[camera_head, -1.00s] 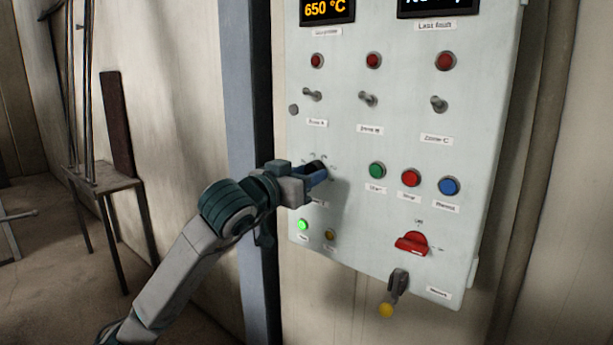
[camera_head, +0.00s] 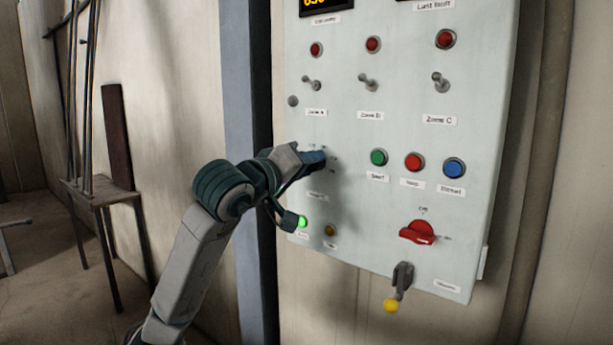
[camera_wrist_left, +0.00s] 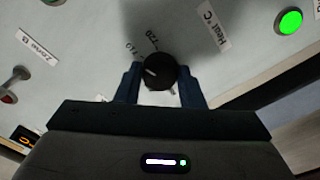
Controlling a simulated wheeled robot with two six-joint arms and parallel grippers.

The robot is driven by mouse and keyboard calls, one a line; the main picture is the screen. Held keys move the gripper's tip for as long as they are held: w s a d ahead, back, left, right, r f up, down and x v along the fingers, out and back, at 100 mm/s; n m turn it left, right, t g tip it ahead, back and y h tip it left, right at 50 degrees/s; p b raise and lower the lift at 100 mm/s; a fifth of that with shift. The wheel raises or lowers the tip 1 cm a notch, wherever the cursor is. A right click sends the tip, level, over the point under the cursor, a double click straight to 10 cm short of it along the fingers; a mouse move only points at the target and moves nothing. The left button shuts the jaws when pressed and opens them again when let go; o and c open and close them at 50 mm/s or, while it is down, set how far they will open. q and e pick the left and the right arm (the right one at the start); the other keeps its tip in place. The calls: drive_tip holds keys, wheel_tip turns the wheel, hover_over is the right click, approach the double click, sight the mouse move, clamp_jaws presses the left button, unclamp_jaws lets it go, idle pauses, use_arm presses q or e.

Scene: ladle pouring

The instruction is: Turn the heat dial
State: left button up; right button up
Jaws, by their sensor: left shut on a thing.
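The heat dial is a round black knob (camera_wrist_left: 160,71) with a white pointer mark, on the pale control panel (camera_head: 345,205). In the left wrist view it sits between the two blue fingers of my left gripper (camera_wrist_left: 160,84), which is shut on it. Printed numbers and a "Heat °C" label (camera_wrist_left: 210,25) are beside it. In the head view my left gripper (camera_head: 314,160) is at the panel's left side and hides the dial. My right gripper is not in view.
Green, red and blue buttons (camera_head: 454,168) are right of my gripper. Toggle switches (camera_head: 367,82) and red lamps are above. A lit green lamp (camera_head: 302,222), a red rotary switch (camera_head: 418,233) and a yellow-tipped lever (camera_head: 391,305) are below. A rack (camera_head: 97,190) stands at left.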

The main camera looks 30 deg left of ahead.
use_arm(q)
drive_tip(key=n+b, duration=1)
drive_tip(key=n, duration=1.8)
drive_tip(key=shift+a+r+n, duration=0.1)
drive_tip(key=shift+n, duration=0.3)
drive_tip(key=o, duration=1)
